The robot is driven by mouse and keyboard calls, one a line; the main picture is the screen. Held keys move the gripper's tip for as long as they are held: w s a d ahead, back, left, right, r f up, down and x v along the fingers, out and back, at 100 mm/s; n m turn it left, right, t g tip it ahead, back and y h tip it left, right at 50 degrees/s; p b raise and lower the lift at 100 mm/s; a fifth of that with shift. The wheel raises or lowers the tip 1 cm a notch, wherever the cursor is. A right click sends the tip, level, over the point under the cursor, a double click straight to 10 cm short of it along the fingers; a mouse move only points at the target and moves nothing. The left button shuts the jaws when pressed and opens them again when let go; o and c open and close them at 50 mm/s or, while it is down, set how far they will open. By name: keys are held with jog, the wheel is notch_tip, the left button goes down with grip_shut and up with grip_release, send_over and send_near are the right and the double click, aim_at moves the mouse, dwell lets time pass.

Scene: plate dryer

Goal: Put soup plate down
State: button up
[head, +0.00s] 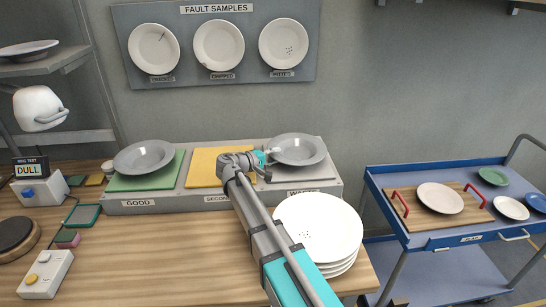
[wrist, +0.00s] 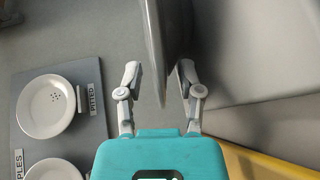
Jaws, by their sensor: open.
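My gripper (head: 268,157) is at the plate's left rim. In the wrist view the plate (wrist: 153,40) stands edge-on between the two fingers of my gripper (wrist: 158,72). The fingers are open, one on each side of the rim. Another grey soup plate (head: 143,156) lies on the green GOOD section. The yellow middle section (head: 205,165) is bare.
A stack of white plates (head: 318,225) stands on the wooden bench, right of my arm. A board of fault samples (head: 187,75) hangs behind. A blue cart (head: 400,226) with a white plate on a wooden tray and several other plates stands at right.

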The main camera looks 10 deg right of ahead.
jog(key=p+v, duration=0.2)
jog(key=v, duration=1)
jog(key=shift+r, duration=0.1)
jog(key=shift+r, duration=0.1)
dwell(0.3)
